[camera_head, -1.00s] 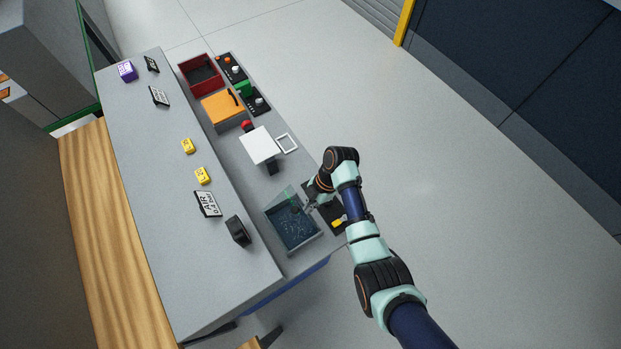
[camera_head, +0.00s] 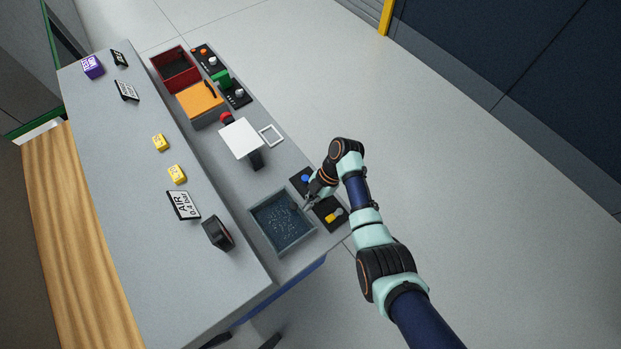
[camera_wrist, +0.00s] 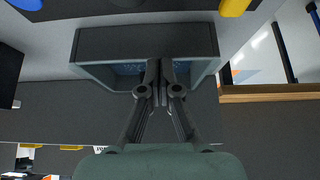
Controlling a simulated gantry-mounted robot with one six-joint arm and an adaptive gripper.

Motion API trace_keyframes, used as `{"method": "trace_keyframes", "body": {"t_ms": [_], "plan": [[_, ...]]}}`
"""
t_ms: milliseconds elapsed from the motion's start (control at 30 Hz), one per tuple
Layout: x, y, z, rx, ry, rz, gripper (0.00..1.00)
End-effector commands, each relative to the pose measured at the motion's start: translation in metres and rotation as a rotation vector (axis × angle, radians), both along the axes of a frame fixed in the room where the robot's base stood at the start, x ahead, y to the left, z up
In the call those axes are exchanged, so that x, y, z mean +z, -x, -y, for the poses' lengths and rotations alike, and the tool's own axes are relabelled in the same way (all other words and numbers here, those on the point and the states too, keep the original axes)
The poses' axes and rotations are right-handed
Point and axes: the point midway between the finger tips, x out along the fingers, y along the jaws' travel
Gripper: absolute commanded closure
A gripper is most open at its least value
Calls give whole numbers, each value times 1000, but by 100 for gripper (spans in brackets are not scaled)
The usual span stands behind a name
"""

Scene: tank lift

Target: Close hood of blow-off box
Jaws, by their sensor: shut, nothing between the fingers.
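The blow-off box (camera_head: 300,243) is a grey open-framed box with a dark blue, speckled inside, at the front end of the bench. No raised hood shows over it; whether a clear hood lies flat across its top, I cannot tell. My gripper (camera_head: 306,207) is at the box's right edge, pointing down-left, with its fingers together and empty. In the wrist view the box (camera_wrist: 145,45) is straight ahead, and my closed fingers (camera_wrist: 160,98) overlap its blue opening. Whether they touch the box is unclear.
Right of the box is a black panel with a blue button (camera_head: 305,178) and a yellow switch (camera_head: 335,215). A white plate on a stand (camera_head: 241,138), an orange box (camera_head: 199,99) and a red bin (camera_head: 175,65) stand farther back. A black device (camera_head: 217,233) is left.

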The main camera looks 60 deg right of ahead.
Motion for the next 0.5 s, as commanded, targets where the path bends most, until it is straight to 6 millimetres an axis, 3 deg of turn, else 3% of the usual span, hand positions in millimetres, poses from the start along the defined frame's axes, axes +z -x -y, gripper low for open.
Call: {"method": "trace_keyframes", "body": {"t_ms": [367, 500], "plan": [[1, 0, 0, 1, 0, -1, 100], [13, 3, 8, -1, 1, 2, 100]]}}
